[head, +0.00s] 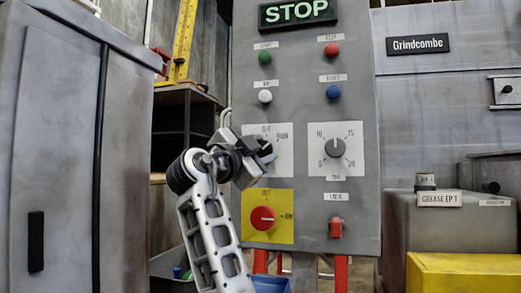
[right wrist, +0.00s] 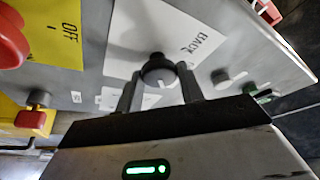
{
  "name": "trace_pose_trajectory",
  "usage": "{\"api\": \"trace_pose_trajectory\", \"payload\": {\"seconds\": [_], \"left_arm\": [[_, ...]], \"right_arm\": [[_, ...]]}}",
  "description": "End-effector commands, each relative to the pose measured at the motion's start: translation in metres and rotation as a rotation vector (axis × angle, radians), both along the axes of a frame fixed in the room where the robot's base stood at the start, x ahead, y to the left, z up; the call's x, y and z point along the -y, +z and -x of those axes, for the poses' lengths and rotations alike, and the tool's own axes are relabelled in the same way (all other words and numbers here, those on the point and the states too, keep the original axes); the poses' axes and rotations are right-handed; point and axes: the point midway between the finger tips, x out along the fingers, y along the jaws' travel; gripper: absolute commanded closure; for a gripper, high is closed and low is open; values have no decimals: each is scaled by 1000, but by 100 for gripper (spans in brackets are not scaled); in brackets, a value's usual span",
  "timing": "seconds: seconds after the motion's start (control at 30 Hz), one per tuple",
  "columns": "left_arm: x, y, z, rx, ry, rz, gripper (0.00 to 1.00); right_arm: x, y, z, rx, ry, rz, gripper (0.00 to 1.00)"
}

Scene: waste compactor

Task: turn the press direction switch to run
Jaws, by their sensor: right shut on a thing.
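The press direction switch is a dark round knob (right wrist: 158,70) on a white plate (head: 285,165) at the left of the grey control panel. In the head view my right gripper (head: 265,152) covers the knob. In the right wrist view the gripper (right wrist: 157,90) has one finger on each side of the knob and is shut on it. The plate also shows in the right wrist view (right wrist: 155,22), with a label that seems to read BACK, inverted. Which way the knob points is hard to tell. My left gripper is not in view.
Below the plate is a red rotary knob (head: 262,218) on a yellow plate. To the right are a black dial (head: 335,147) and a red switch (head: 336,228). Coloured buttons sit above, under a lit STOP sign (head: 297,12). A grey cabinet (head: 50,150) stands at left.

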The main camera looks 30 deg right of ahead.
Motion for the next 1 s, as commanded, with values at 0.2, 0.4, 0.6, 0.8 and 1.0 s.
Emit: {"api": "trace_pose_trajectory", "payload": {"seconds": [0.2, 0.4, 0.6, 0.8, 1.0], "left_arm": [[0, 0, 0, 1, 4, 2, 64], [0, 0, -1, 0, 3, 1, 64], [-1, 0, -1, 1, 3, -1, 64], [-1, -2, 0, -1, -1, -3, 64], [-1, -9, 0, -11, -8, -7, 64]], "right_arm": [[0, 0, 1, 4, 0, -3, 85], [0, 0, 1, 4, 0, -3, 41], [0, 0, 0, 3, 0, -2, 41], [-8, -2, 3, 3, 2, -1, 41], [-42, -12, 16, 2, 6, -1, 41]]}}
